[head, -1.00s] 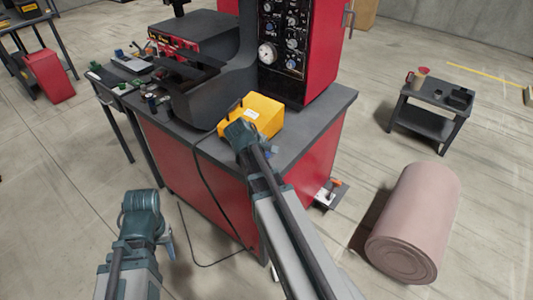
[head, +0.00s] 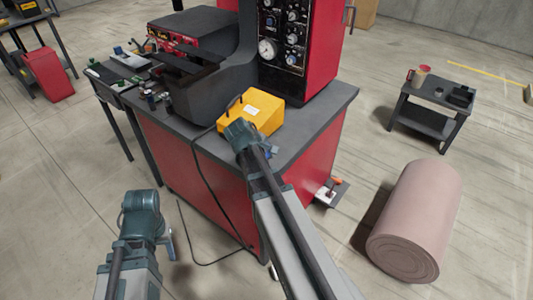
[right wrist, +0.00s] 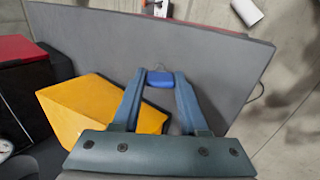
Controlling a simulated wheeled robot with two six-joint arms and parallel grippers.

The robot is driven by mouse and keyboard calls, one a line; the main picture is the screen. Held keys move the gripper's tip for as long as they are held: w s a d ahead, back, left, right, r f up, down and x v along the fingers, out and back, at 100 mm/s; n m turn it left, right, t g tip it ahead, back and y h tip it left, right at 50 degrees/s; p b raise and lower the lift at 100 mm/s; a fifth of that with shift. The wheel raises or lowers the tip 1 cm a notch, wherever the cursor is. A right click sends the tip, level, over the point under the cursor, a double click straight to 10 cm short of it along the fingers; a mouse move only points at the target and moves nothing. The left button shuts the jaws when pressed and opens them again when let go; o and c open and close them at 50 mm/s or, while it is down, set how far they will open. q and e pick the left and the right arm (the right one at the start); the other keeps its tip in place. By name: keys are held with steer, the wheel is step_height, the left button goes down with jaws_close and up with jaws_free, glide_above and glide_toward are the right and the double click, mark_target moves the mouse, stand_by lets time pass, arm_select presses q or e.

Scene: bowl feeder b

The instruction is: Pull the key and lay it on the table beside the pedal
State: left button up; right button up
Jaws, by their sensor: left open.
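The yellow pedal (head: 263,112) sits on the dark grey tabletop (head: 318,122), close to its near edge. My right gripper (head: 272,150) reaches over the tabletop beside the pedal, on its near side. In the right wrist view the right gripper (right wrist: 160,78) has its fingertips against both sides of a small blue piece (right wrist: 159,79), which looks like the key's head. It is apart from the pedal (right wrist: 95,115); whether it touches the tabletop cannot be told. My left gripper (head: 172,245) hangs low at the lower left, off the table and empty.
A red and black machine (head: 305,50) stands behind the pedal. A black cable (head: 205,185) hangs down the cabinet's front. A bare strip of tabletop lies right of the pedal. A pink roll (head: 415,220) and a small side table (head: 432,105) stand on the floor at right.

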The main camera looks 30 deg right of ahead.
steer(key=o, duration=0.5)
steer(key=shift+c, duration=0.2)
steer(key=shift+r, duration=0.1)
steer(key=p+v, duration=1.1)
steer(key=v, duration=0.2)
steer(key=shift+a+r, duration=0.25)
steer(key=s+a+f+g+y, duration=0.1)
steer(key=s+a, duration=0.3)
steer(key=a, duration=0.3)
steer(key=s+a+f+g+y, duration=0.1)
steer(key=s+a+y, duration=0.1)
steer(key=s+a, duration=0.3)
steer(key=s+a+f+m+g+y, duration=0.1)
steer(key=s+a, duration=0.3)
steer(key=a, duration=0.7)
steer(key=shift+s+f+y, duration=0.25)
steer(key=shift+f+y, duration=0.15)
steer(key=shift+y, duration=0.2)
